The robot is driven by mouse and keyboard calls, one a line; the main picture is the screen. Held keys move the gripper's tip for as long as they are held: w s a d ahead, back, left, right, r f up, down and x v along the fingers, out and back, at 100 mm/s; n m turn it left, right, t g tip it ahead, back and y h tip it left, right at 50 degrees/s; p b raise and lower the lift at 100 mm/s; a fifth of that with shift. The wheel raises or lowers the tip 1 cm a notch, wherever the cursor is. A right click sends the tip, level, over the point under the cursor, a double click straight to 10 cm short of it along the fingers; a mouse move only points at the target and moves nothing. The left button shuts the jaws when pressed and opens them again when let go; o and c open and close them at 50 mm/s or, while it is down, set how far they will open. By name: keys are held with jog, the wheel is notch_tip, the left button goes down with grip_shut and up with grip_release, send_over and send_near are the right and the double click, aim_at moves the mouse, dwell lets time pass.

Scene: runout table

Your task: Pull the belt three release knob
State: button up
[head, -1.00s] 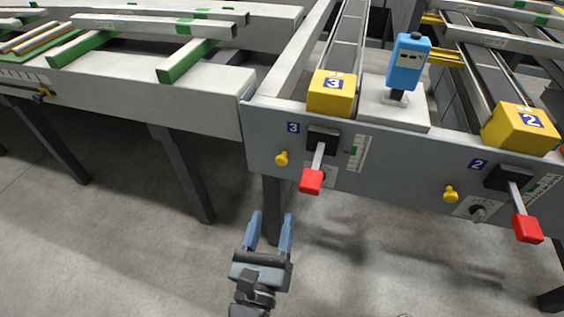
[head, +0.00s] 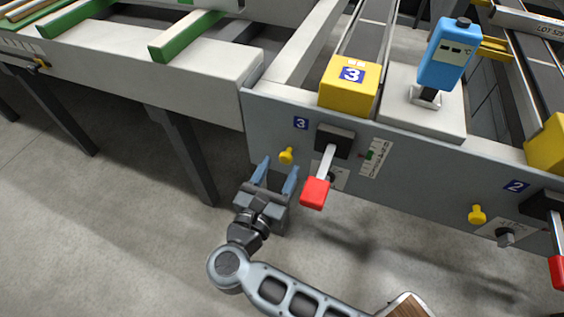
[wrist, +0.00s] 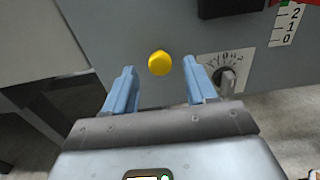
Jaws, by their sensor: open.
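The belt three release knob is a small yellow knob (head: 286,156) on the grey front panel, below the blue "3" label (head: 301,123) and left of the red-handled lever (head: 315,192). My gripper (head: 276,172) is open, its blue fingers pointing toward the panel just below the knob in the head view. In the wrist view the knob (wrist: 160,63) shows between and slightly beyond the fingertips of my gripper (wrist: 160,78). No contact with the knob is visible.
The black lever mount (head: 335,141) and a dial (wrist: 226,80) are close on the right of the knob. A second yellow knob (head: 477,214) belongs to the "2" section. A yellow block (head: 349,86) marked 3 and a blue meter (head: 447,54) stand above. Table legs (head: 186,150) are at left.

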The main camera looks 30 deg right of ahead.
jog(key=shift+x, duration=1.05)
grip_shut()
